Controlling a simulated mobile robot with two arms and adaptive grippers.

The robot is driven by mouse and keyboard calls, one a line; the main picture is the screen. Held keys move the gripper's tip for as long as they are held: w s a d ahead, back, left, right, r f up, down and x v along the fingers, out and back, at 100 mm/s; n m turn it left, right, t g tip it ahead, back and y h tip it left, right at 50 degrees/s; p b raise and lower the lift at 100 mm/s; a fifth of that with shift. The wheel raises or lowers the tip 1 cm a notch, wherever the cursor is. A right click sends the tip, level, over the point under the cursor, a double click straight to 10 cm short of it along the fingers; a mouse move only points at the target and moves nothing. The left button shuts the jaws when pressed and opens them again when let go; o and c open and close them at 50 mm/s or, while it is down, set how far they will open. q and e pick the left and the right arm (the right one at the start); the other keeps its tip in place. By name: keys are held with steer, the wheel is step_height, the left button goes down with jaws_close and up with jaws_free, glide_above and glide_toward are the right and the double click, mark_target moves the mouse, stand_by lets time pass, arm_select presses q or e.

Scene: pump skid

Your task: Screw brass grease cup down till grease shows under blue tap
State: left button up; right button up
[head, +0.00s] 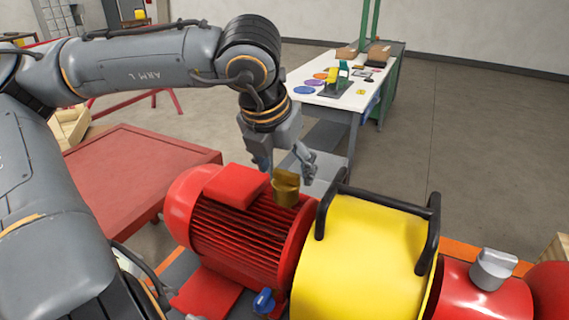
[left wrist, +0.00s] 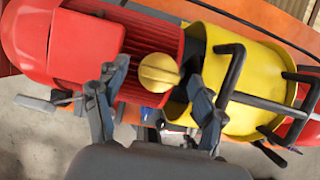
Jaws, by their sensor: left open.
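The brass grease cup (head: 286,188) stands upright at the end of the red ribbed motor (head: 245,235), beside the yellow guard. In the left wrist view the cup (left wrist: 158,72) shows as a round brass top between my finger ends. My left gripper (head: 286,165) is open and points down just above and behind the cup. Its fingers lie on either side of the cup in the left wrist view (left wrist: 158,85), and I see no contact. A blue tap (head: 263,301) sits low at the front of the motor. No grease is visible under it. My right gripper is out of view.
The yellow guard (head: 355,255) with two black handles stands close right of the cup. A grey cap (head: 492,268) sits on a red part further right. A red table (head: 140,175) and a white-topped bench (head: 340,95) with small items stand behind. Open floor lies right.

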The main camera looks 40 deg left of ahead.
arm_select(q)
steer(key=c, duration=1.2)
steer(key=shift+o, duration=0.2)
